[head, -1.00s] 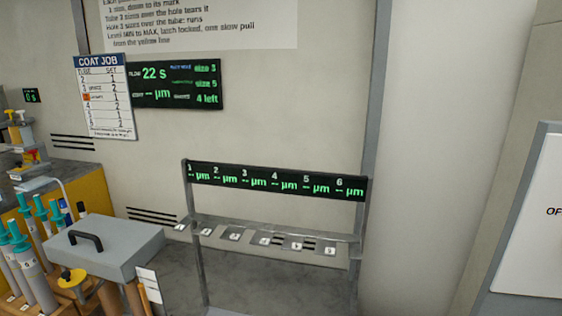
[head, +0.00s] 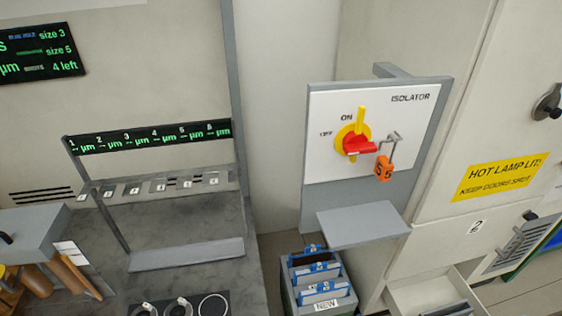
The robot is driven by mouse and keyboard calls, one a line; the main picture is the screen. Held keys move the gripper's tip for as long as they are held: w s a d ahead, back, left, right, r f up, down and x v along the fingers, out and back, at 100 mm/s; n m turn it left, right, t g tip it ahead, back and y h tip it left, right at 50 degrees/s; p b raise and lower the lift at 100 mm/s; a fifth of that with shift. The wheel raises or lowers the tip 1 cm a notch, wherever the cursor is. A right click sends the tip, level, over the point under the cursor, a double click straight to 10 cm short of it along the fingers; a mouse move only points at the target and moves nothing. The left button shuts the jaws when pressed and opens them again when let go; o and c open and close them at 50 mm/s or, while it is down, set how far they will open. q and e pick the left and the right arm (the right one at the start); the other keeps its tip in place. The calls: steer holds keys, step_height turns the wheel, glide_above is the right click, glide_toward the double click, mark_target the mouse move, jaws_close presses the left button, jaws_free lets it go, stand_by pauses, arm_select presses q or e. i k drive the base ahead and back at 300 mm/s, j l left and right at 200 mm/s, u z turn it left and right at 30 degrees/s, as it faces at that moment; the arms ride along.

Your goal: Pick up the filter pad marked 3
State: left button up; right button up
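I cannot make out a filter pad marked 3 in the head view. A grey bin labelled NEW (head: 328,306) stands on the floor at the bottom middle. Several flat blue-edged pieces (head: 318,272) stand in it, and these may be filter pads. Any numbers on them are too small to read. Neither of my grippers is in view.
A grey shelf (head: 362,225) juts out above the bin, under the isolator panel (head: 375,120) with an orange tag. To the right is an open drawer (head: 410,290) below a cabinet marked 2. At left, a rack (head: 185,258) stands on the grey worktop.

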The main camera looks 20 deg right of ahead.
mark_target(318, 272)
steer(key=z, duration=1.05)
